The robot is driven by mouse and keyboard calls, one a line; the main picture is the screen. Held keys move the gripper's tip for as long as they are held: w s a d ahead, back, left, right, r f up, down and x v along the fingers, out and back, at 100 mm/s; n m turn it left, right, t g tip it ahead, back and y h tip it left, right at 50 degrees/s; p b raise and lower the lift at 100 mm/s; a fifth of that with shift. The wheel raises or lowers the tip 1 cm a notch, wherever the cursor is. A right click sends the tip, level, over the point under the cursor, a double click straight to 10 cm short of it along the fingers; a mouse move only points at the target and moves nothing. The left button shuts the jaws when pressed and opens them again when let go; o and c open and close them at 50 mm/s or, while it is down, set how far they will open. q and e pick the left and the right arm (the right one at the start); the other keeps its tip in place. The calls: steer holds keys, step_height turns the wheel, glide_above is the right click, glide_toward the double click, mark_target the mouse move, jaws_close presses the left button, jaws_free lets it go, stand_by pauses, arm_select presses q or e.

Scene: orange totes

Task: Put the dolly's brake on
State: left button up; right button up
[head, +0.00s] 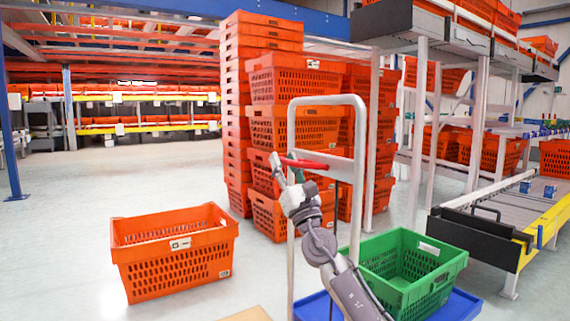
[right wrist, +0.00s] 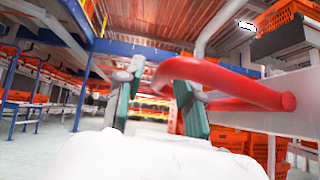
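The dolly has a blue base (head: 455,306) and a tall pale metal handle frame (head: 360,150), and it carries a green crate (head: 410,270). A red brake lever (head: 308,164) sits on the frame's upper part. My right gripper (head: 286,168) is at the left end of this lever. In the right wrist view, the gripper (right wrist: 158,85) has its two green-padded fingers apart, with the red lever (right wrist: 235,84) close beside and partly behind the right finger. I cannot tell whether they touch. My left gripper is not in view.
An orange tote (head: 175,256) stands on the floor at left. Stacked orange totes (head: 295,80) rise behind the dolly. A roller conveyor (head: 515,205) with a yellow edge lies at right.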

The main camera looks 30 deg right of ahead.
steer(key=shift+r, duration=0.1)
steer(key=v, duration=1.2)
steer(key=shift+a, duration=0.1)
